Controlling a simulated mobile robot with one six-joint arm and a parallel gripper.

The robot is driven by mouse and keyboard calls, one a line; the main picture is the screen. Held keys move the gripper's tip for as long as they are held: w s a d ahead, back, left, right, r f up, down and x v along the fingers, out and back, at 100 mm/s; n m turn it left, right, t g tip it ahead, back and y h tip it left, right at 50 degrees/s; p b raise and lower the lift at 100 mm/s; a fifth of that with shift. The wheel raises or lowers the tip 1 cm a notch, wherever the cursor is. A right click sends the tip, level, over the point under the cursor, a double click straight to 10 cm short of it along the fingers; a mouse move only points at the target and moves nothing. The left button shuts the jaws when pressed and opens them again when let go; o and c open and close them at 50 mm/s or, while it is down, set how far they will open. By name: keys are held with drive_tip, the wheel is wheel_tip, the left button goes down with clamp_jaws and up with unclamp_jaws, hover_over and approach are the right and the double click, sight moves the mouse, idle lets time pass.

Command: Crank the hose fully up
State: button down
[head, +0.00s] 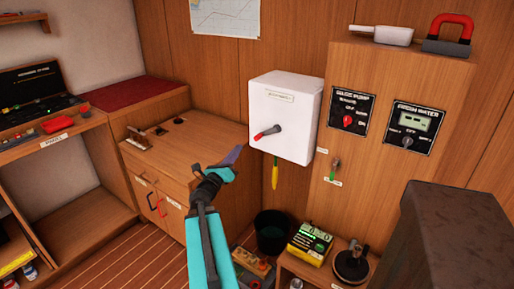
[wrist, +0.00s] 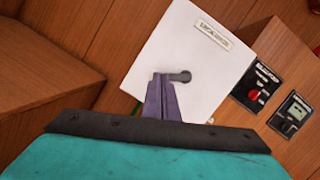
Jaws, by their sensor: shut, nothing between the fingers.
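A white box (head: 286,112) is mounted on the wooden wall and also shows in the wrist view (wrist: 205,70). Its front carries a crank (head: 268,132) with a dark pivot and a red end pointing left. A yellow hose end (head: 275,173) hangs below the box. My gripper (head: 236,152) is shut and empty, left of and below the crank's red end in the head view. In the wrist view, the purple fingers (wrist: 161,82) are together in front of the box. The dark crank part (wrist: 180,76) shows just right of their tips. The red end is hidden there.
A wooden cabinet (head: 160,160) stands to the left. A panel with switch plates (head: 351,110) is to the right. A dark bucket (head: 271,232) and a yellow-green box (head: 310,240) are below. A grey block (head: 440,235) fills the lower right.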

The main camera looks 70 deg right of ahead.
drive_tip(key=s+f+n+p, duration=0.1)
drive_tip(key=s+f+n, duration=0.2)
drive_tip(key=s+f, duration=0.3)
wheel_tip(320, 180, down, 2)
drive_tip(key=shift+s+f, duration=0.1)
drive_tip(key=shift+s, duration=0.2)
drive_tip(key=shift+d+f+b, duration=0.1)
drive_tip(key=shift+d+b, duration=0.4)
drive_tip(key=shift+b, duration=0.75)
drive_tip(key=d+b, duration=0.1)
drive_tip(key=b, duration=0.4)
drive_tip(key=shift+s+d+r, duration=0.15)
drive_tip(key=shift+d+r, duration=0.05)
